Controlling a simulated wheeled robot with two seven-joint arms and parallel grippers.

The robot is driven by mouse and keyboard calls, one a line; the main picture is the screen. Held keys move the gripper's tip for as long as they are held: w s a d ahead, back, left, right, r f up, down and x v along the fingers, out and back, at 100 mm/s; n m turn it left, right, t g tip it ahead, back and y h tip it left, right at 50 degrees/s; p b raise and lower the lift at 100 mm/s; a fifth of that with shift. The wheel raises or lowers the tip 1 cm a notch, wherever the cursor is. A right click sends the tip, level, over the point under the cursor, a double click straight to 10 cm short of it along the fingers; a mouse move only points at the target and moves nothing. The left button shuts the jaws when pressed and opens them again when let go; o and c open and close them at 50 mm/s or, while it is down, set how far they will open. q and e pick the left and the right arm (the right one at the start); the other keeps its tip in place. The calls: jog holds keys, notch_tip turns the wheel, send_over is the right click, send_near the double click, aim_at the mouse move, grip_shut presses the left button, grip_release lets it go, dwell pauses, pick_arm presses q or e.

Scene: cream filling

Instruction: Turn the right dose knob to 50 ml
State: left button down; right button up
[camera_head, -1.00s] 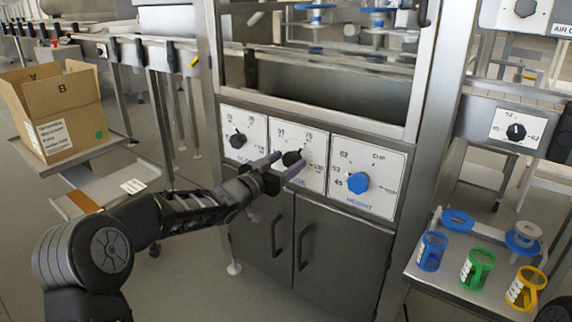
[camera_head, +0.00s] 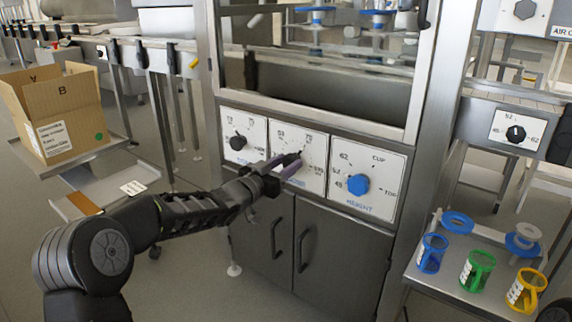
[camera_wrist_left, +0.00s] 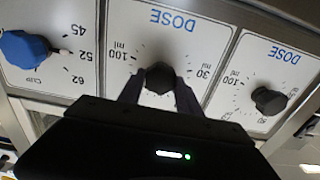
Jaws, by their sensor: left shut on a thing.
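The right dose knob is the black knob on the middle white panel (camera_head: 312,184). It shows between my left fingers in the left wrist view (camera_wrist_left: 160,76), which is upside down. My left gripper (camera_head: 282,166) is shut on this knob, one finger on each side. The panel is marked DOSE, with 100 ml and 30 ml readable in the wrist view. I cannot read the knob's setting. The left dose knob (camera_head: 237,142) is free, and it also shows in the wrist view (camera_wrist_left: 269,100). My right gripper is not in view.
The blue cup height knob (camera_head: 358,184) is on the panel just right of the middle one. Cabinet doors (camera_head: 340,250) are below. Blue, green and yellow cup holders stand on a shelf (camera_head: 440,276) at the right. An open cardboard box (camera_head: 75,115) is at the left.

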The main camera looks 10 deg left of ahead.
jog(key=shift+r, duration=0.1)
pick_arm(q)
jog(key=shift+r+n+p, duration=0.15)
jog(key=shift+n+p, duration=0.25)
jog(key=shift+p, duration=0.35)
jog(key=n+p, duration=0.5)
jog(key=p, duration=0.1)
jog(key=shift+a+p, duration=0.1)
jog(key=shift+p, duration=0.2)
jog(key=n+p, duration=0.3)
jog(key=n, duration=0.1)
jog(key=shift+n, duration=0.4)
jog(key=shift+n+p, duration=0.5)
jog(key=shift+n, duration=0.4)
jog(key=shift+f+n+p, duration=0.25)
jog(key=shift+n+p, duration=0.2)
jog(key=shift+n, duration=0.75)
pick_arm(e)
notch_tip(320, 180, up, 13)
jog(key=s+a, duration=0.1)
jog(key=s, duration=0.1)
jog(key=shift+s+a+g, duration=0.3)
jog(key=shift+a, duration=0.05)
